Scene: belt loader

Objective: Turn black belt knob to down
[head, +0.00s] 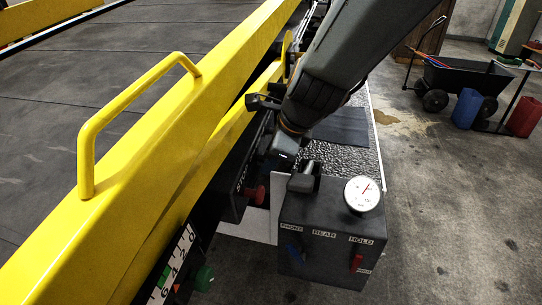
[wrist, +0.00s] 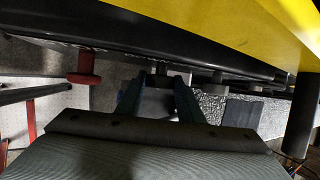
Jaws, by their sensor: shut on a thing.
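My gripper (head: 284,157) reaches down beside the yellow loader rail, against the dark panel under it. In the wrist view its two bluish fingers (wrist: 157,98) stand either side of a small dark knob, the black belt knob (wrist: 159,70), and are shut on it. The knob sticks out from the underside of the dark panel edge. In the head view the knob is hidden behind my gripper and arm. Which way the knob points cannot be told.
A red knob (head: 253,195) by a STOP label sits close by, also in the wrist view (wrist: 83,66). A black control box (head: 325,215) with a gauge (head: 362,194) and levers stands just right of it. The yellow rail (head: 150,170) borders the left. Open floor lies to the right.

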